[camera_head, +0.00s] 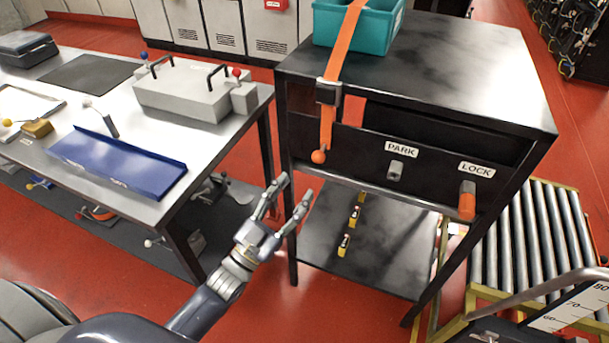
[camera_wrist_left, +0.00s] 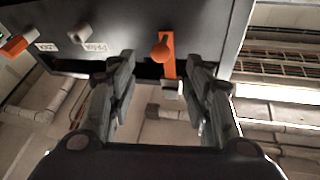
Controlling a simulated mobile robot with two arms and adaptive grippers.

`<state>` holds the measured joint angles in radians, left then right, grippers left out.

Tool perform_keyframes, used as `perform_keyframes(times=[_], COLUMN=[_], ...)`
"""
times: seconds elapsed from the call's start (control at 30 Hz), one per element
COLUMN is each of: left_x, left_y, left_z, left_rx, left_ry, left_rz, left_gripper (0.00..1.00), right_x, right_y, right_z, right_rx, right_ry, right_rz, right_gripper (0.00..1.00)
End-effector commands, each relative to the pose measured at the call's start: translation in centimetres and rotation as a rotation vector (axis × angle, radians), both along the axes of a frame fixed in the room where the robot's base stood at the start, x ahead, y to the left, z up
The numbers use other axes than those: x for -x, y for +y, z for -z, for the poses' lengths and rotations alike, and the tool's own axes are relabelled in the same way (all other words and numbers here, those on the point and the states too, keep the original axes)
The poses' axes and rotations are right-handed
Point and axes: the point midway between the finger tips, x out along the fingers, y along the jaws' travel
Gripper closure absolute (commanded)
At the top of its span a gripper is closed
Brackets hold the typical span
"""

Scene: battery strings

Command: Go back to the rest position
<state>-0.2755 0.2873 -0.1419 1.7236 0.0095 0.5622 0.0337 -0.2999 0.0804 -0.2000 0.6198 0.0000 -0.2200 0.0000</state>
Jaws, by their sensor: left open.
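My left gripper (camera_head: 284,200) is open and empty in the head view, in front of the black cart's (camera_head: 440,60) left front leg. Its two fingers point up toward the cart and stand apart. In the left wrist view the open fingers (camera_wrist_left: 165,85) frame the orange strap end (camera_wrist_left: 168,62), with a gap between them and nothing gripped. The strap (camera_head: 340,50) runs over a teal bin (camera_head: 372,30) and hangs down the cart's front through a dark buckle (camera_head: 328,92), ending in an orange ball (camera_head: 318,157). My right gripper does not show.
The cart front has a PARK knob (camera_head: 395,170) and an orange LOCK handle (camera_head: 467,200). A workbench (camera_head: 215,130) on the left holds a blue tray (camera_head: 118,162) and a grey block with handles (camera_head: 180,90). A roller conveyor (camera_head: 530,230) stands right. Red floor lies open below.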

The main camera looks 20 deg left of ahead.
Motion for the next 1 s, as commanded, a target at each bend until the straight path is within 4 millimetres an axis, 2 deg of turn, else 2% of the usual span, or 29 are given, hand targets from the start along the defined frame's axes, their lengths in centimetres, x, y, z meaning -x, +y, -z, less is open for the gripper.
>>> perform_keyframes(times=[0.2,0.77,0.87,0.97,1.0], left_x=[1.5,1.5,1.2,1.0,1.1], left_y=[0.5,0.5,0.8,1.3,1.6], left_z=[0.7,1.0,3.1,8.2,10.9], left_rx=[0.000,0.000,-0.006,-0.021,-0.029], left_ry=[0.001,0.007,0.060,0.184,0.251], left_rz=[-0.001,-0.002,-0.015,-0.044,-0.058], left_gripper=[0.54,0.54,0.54,0.54,0.54], right_x=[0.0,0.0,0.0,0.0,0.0], right_y=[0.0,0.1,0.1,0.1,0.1], right_z=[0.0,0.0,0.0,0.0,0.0], right_rx=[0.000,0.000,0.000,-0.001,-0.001], right_ry=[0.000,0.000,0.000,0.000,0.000], right_rz=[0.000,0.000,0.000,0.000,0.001], right_gripper=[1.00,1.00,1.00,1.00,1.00])
